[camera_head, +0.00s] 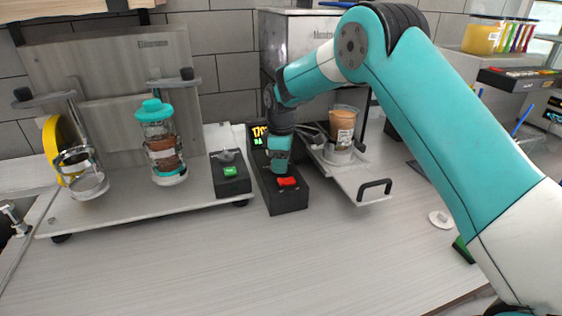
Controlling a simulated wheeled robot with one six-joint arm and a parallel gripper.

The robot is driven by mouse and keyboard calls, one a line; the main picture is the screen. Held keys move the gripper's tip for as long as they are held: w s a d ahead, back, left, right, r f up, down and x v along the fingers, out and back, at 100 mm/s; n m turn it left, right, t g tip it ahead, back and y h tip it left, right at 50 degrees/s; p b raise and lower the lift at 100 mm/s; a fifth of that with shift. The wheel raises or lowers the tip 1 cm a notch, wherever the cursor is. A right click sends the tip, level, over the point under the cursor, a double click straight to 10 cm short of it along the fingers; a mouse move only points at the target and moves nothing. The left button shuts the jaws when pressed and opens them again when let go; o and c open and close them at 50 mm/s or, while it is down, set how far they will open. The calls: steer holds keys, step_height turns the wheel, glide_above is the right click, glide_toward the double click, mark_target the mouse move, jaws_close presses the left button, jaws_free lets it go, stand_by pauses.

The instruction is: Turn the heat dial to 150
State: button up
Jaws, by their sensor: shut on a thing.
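The black control box (286,201) stands on the counter in front of the metal cup sealer (290,40). Its small display (258,134) shows yellow digits that look like 170, partly covered by my arm, with green characters below. A red switch (288,182) sits on the box's near end. My gripper (280,168) points down onto the box top between display and switch. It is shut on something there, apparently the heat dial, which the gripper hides.
The sealer's drawer (356,180) is pulled out at right, with a brown-filled cup (342,125) in it. The front counter is clear.

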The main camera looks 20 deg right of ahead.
steer(key=shift+w+r+n, duration=0.1)
steer(key=shift+n, duration=0.6)
steer(key=o, duration=0.8)
steer(key=shift+o, duration=0.2)
step_height(320, 180, up, 17)
steer(key=b, duration=0.2)
steer(key=shift+r+b, duration=0.2)
steer(key=shift+b, duration=0.15)
steer(key=s+a+f+m+y, duration=0.2)
steer(key=s+m, duration=0.1)
steer(key=s, duration=1.6)
steer(key=s+a+f+m+y, duration=0.2)
steer(key=s+a+m, duration=0.1)
steer(key=s, duration=1.7)
steer(key=shift+a+m, duration=0.2)
steer(key=shift+m, duration=0.4)
